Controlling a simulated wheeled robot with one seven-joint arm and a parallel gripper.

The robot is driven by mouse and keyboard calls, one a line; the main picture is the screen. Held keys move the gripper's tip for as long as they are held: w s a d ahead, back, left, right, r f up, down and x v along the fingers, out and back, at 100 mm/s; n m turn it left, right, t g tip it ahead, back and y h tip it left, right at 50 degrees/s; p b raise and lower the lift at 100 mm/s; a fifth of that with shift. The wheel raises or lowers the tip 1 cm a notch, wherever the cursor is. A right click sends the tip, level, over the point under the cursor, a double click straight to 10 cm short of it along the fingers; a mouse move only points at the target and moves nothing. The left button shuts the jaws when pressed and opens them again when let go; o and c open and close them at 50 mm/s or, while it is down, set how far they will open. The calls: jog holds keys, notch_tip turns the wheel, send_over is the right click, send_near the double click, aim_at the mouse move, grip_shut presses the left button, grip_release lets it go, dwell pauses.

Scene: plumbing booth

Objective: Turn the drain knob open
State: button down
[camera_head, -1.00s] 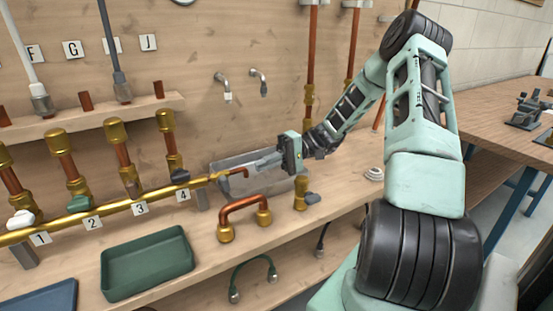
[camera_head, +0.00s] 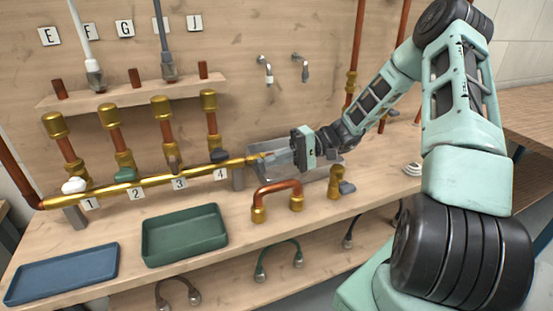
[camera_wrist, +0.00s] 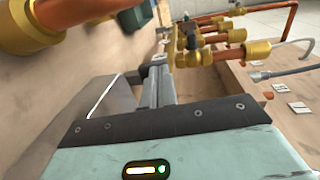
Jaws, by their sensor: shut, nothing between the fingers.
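A long brass pipe (camera_head: 150,189) runs level across the bench, with four numbered valves along it. The drain knob is not clearly visible there; the fingers seem to cover that spot. In the wrist view, my shut fingers (camera_wrist: 158,70) point toward the brass fittings (camera_wrist: 200,56). I cannot tell whether they touch anything.
A copper U-pipe (camera_head: 277,188) and a brass fitting (camera_head: 335,182) stand on the bench in front of the clear tray. A green tray (camera_head: 184,258) and a blue tray (camera_head: 62,277) lie at the front left. Two taps (camera_head: 266,72) hang on the back wall.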

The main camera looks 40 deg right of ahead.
aim_at(257, 162)
jog(key=shift+a+r+g+h+p, duration=0.1)
jog(key=shift+r+g+h+p, duration=0.25)
jog(key=shift+h+p, duration=0.5)
jog(key=h+p, duration=0.1)
jog(key=a+r+h+p, duration=0.1)
jog(key=h+p, duration=0.1)
jog(key=g+h+p, duration=0.1)
jog(key=shift+w+a+r+h+p, duration=0.2)
jog(key=shift+r+h+p, duration=0.1)
jog(key=shift+r+h, duration=0.1)
jog(key=h+p, duration=0.1)
jog(key=a+g+h+p, duration=0.1)
jog(key=h+p, duration=0.1)
jog(key=h, duration=0.1)
jog(key=shift+w+a+r+g+p, duration=0.2)
jog(key=shift+r+g+p, duration=0.1)
jog(key=shift+p, duration=0.1)
jog(key=shift+w+a+f+g+h+p, duration=0.15)
jog(key=shift+a+h+p, duration=0.1)
jog(key=shift+h+p, duration=0.4)
jog(key=shift+a+g+h+p, duration=0.15)
jog(key=shift+h+p, duration=0.25)
jog(key=shift+h, duration=0.4)
jog(key=shift+a+f+p, duration=0.1)
jog(key=shift+a+p, duration=0.1)
jog(key=shift+p, duration=0.15)
